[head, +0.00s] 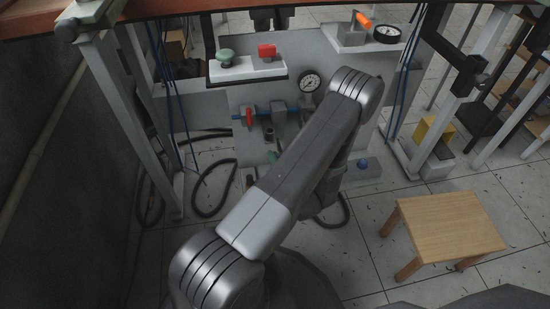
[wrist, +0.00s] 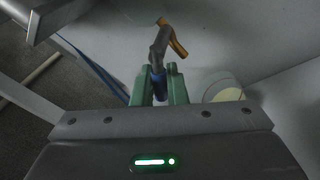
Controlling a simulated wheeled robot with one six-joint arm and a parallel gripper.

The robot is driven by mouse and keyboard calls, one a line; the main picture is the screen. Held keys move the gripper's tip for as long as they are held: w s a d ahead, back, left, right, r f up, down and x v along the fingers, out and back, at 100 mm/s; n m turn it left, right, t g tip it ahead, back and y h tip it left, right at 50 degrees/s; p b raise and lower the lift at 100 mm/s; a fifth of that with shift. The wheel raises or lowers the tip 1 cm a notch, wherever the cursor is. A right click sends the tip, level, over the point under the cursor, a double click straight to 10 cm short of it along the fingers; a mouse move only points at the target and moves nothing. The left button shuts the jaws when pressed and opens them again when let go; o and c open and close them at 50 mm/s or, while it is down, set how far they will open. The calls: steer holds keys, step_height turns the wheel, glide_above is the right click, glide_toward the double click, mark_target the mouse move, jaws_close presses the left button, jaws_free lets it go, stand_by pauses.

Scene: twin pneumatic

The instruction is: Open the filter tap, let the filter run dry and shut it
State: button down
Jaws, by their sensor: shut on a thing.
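In the wrist view my gripper (wrist: 159,90) has its two green fingers closed on a dark blue piece (wrist: 158,84). A grey stem (wrist: 160,47) and an orange-brown lever (wrist: 177,39) show just beyond it. I cannot tell for certain whether the blue piece is the filter tap. In the head view the grey filter unit (head: 279,113) hangs on the upright panel, beside a red lever (head: 249,117) on a blue pipe. My arm hides much of the panel below and right of it, and the grip itself is not clear there.
A pressure gauge (head: 309,82) sits right of the filter. A white shelf (head: 247,70) above carries a green button and a red block. Black hoses (head: 213,190) lie at the left. A wooden stool (head: 448,228) stands at the right on open floor.

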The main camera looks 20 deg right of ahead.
steer(key=m, duration=0.2)
steer(key=m+t, duration=0.1)
steer(key=m, duration=0.1)
steer(key=a+r+m, duration=0.1)
steer(key=shift+r+m, duration=0.1)
steer(key=shift+m, duration=0.3)
steer(key=shift+w+r+m+t+h+p, duration=0.1)
steer(key=shift+r+m+t+h+p, duration=0.15)
steer(key=shift+m, duration=0.6)
steer(key=shift+s+r+m+t+h+p, duration=0.15)
steer(key=shift+m+h, duration=0.2)
steer(key=shift+m, duration=0.45)
steer(key=shift+w+r+m+t+h+p, duration=0.1)
steer(key=shift+w+r+m+t+h, duration=0.15)
steer(key=shift+m, duration=0.6)
steer(key=shift+s, duration=0.1)
steer(key=c, duration=1.8)
jaws_free()
steer(key=shift+o, duration=0.2)
steer(key=shift+s, duration=0.1)
steer(key=p+v, duration=0.2)
steer(key=v, duration=1.1)
steer(key=shift+s+p, duration=0.3)
steer(key=shift+s, duration=0.05)
